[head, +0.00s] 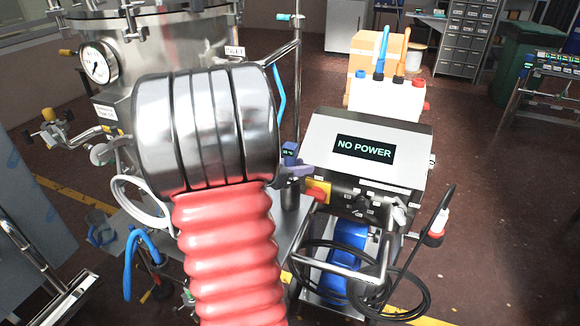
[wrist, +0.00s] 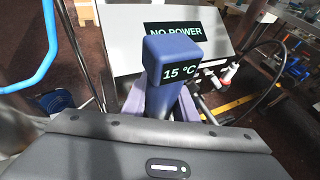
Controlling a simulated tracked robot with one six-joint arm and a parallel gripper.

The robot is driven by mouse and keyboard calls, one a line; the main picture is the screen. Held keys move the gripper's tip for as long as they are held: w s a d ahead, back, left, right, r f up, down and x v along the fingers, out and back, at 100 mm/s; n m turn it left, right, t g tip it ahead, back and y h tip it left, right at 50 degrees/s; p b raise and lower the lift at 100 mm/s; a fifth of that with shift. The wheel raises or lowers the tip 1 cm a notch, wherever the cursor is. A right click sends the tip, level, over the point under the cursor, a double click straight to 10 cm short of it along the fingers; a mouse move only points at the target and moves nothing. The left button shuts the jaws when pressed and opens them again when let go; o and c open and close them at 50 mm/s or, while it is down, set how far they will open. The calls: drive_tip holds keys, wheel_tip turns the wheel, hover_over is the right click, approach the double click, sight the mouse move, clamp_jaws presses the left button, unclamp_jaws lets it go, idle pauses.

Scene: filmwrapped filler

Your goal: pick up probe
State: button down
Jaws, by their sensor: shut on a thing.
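The probe (wrist: 172,50) has a blue square head whose small display reads 15 °C. In the wrist view it stands upright between the two purple-grey fingers of my gripper (wrist: 160,108), which are shut on its stem. The lower end of the probe is hidden behind the wrist housing. In the head view the probe's blue head (head: 290,150) shows just right of my arm's silver end, with the purple fingers of my gripper (head: 294,172) below it. My arm hides much of the view to its left.
A control box (head: 375,185) reading NO POWER stands to the right, with a black cable (head: 415,285) looped in front. A steel tank (head: 190,50) with a gauge (head: 98,63) stands behind my arm. Open floor lies right.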

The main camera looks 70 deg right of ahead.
idle(0.3)
wheel_tip(320, 180, up, 18)
idle(0.6)
drive_tip(key=shift+w, duration=0.15)
idle(0.3)
